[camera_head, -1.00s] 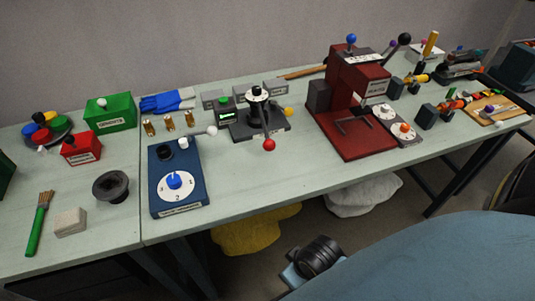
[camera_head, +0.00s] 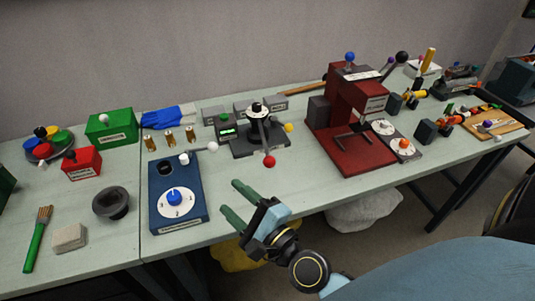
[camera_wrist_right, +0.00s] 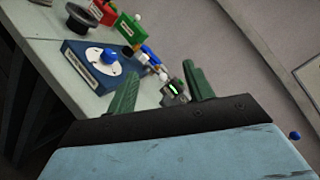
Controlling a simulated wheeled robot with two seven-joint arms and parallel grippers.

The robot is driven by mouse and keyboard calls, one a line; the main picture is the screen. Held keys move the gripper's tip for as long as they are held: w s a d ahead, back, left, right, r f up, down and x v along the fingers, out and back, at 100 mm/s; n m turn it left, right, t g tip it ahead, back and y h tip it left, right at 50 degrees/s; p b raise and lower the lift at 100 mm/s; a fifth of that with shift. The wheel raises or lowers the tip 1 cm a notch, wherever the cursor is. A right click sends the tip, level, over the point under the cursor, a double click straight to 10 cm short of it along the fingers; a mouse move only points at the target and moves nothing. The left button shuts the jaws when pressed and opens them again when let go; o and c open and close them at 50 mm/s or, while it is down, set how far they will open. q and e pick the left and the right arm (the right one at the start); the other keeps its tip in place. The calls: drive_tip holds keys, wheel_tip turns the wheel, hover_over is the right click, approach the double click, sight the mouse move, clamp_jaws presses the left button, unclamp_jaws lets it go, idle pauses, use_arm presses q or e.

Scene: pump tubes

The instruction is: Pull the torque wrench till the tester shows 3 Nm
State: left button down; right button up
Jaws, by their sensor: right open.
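The tester (camera_head: 227,130) has a small green-lit display, too small to read. Beside it, a dark post (camera_head: 257,120) stands on a black base, and rods with ball ends reach out from it. A red ball (camera_head: 269,161) is at the front, a white ball (camera_head: 213,147) at the left and a yellow ball at the right. I cannot tell for sure which rod is the torque wrench. My right gripper (camera_head: 230,197) is open and empty, in front of the post and apart from it. In the right wrist view, the display (camera_wrist_right: 173,88) shows between its green fingers. My left gripper is not in view.
A blue box with a white dial (camera_head: 177,205) stands left of my right gripper. A red press (camera_head: 355,110) stands to the right on the table. Green (camera_head: 110,127) and red boxes are at the left. The table front between the blue box and the press is bare.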

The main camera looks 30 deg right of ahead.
drive_tip(key=d+f+m+h, duration=0.1)
drive_tip(key=d+m+h, duration=0.45)
drive_tip(key=m, duration=0.45)
drive_tip(key=m+g+h, duration=0.2)
drive_tip(key=m+h, duration=0.4)
drive_tip(key=m, duration=0.1)
approach(268, 153)
drive_tip(key=shift+y, duration=0.25)
drive_tip(key=x, duration=0.3)
drive_tip(key=p+x, duration=0.1)
drive_tip(key=x, duration=0.6)
drive_tip(key=shift+d+f+p, duration=0.1)
drive_tip(key=shift+f+p, duration=0.15)
drive_tip(key=shift+p, duration=0.05)
clamp_jaws()
drive_tip(key=shift+m, duration=0.3)
